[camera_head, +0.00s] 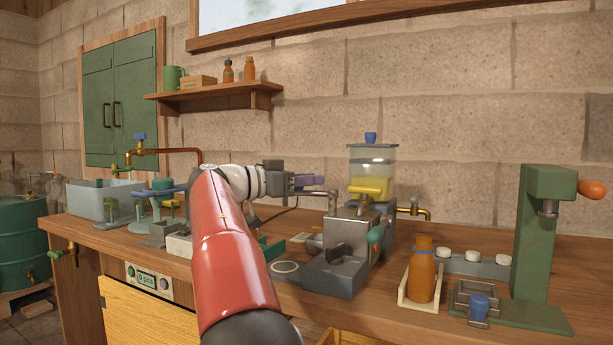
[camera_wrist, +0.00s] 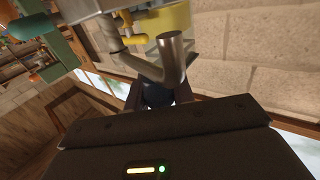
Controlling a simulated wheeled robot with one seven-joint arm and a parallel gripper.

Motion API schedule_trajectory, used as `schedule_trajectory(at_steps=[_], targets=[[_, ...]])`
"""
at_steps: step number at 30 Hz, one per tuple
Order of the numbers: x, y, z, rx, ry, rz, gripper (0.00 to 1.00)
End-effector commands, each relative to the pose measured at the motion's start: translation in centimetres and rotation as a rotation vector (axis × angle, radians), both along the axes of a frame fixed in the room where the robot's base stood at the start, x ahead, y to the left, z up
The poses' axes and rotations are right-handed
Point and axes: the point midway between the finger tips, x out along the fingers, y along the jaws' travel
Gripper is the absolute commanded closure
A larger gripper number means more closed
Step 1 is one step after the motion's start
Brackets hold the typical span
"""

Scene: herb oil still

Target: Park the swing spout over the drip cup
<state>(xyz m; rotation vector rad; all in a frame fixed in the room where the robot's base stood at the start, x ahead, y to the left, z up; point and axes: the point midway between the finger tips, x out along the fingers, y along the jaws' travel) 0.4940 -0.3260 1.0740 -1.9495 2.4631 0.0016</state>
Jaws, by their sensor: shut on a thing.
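The swing spout (camera_head: 331,194) is a grey metal pipe with a bent end, beside the steel-bodied unit with the clear vessel. In the wrist view the spout (camera_wrist: 172,62) shows close up, with its elbow just beyond my jaws. My gripper (camera_head: 312,181) is at the spout's left end in the head view. In the wrist view my gripper (camera_wrist: 156,97) is shut on a dark, rounded part at the spout; the contact is partly hidden by the gripper body. I cannot make out the drip cup for certain; my red arm hides part of the bench.
The clear vessel (camera_head: 371,172) with yellow liquid stands right of my gripper. A grey block (camera_head: 333,271) sits in front. An orange bottle (camera_head: 422,270) and a green press (camera_head: 542,235) stand farther right. A pale ring (camera_head: 285,267) lies on the bench.

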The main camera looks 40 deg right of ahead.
Motion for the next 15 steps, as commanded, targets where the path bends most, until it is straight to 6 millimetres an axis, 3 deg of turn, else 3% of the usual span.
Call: schedule_trajectory(at_steps=[4, 5, 9, 15], targets=[[-0.01, 0.02, 0.03, -0.002, -0.001, 0.002, 1.00], [-0.01, 0.02, 0.04, -0.002, -0.001, 0.002, 0.74], [-0.01, 0.02, 0.02, -0.002, -0.001, 0.002, 0.56], [-0.01, 0.02, 0.01, -0.001, -0.001, 0.002, 0.54]])
